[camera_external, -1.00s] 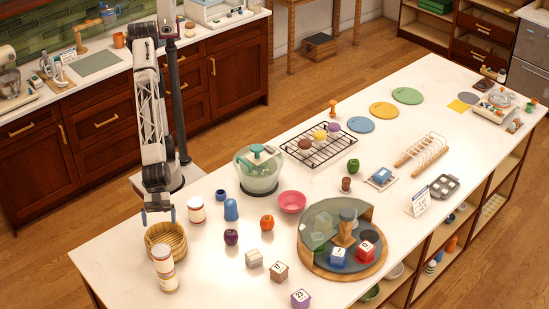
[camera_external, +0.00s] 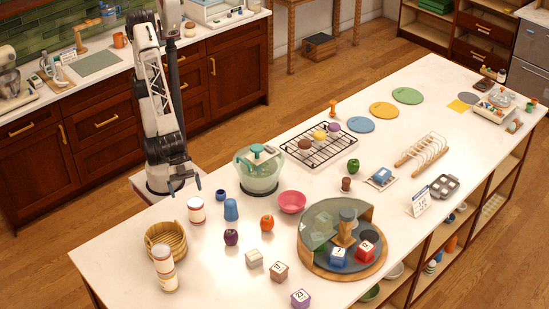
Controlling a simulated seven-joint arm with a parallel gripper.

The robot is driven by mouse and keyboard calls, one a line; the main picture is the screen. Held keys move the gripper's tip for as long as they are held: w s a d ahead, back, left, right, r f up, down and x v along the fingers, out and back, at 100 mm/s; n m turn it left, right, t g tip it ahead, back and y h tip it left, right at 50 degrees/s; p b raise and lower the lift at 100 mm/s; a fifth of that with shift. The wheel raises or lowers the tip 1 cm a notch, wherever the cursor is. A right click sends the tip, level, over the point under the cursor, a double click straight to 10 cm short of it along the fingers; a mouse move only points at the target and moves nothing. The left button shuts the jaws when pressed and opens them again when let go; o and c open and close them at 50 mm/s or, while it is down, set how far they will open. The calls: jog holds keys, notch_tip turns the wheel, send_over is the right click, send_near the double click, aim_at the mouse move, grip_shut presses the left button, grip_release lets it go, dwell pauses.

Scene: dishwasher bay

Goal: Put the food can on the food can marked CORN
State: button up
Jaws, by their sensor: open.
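A short white can with red bands (camera_external: 196,211) stands upright on the counter. A taller white cylinder with red and yellow bands (camera_external: 165,268) stands in front of the wooden basket; it may be two cans stacked, but I cannot tell. No CORN lettering is readable on either. My gripper (camera_external: 185,188) is open and empty, with its fingers spread, at the counter's left edge. In the picture it is just above and left of the short can, apart from it.
The round wooden basket (camera_external: 151,236) is close behind the tall cylinder. A blue cup (camera_external: 231,210), a purple item (camera_external: 231,237) and a green-lidded bowl (camera_external: 259,176) stand right of the short can. A turntable (camera_external: 345,273) with a glass cover is farther right.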

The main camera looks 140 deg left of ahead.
jog(key=s+a+f+n+g+y, duration=0.1)
jog(key=s+a+n+g+y, duration=0.15)
jog(key=s+a, duration=1.1)
jog(key=s+a+f+n+g, duration=0.1)
jog(key=s+a, duration=0.3)
jog(key=s, duration=0.4)
jog(key=s+a+f+g, duration=0.2)
jog(key=s+a+g, duration=0.1)
jog(key=s, duration=0.5)
jog(key=shift+s+a+f+n+y, duration=0.15)
jog(key=shift+s+a+n+y, duration=0.2)
jog(key=shift+a, duration=0.35)
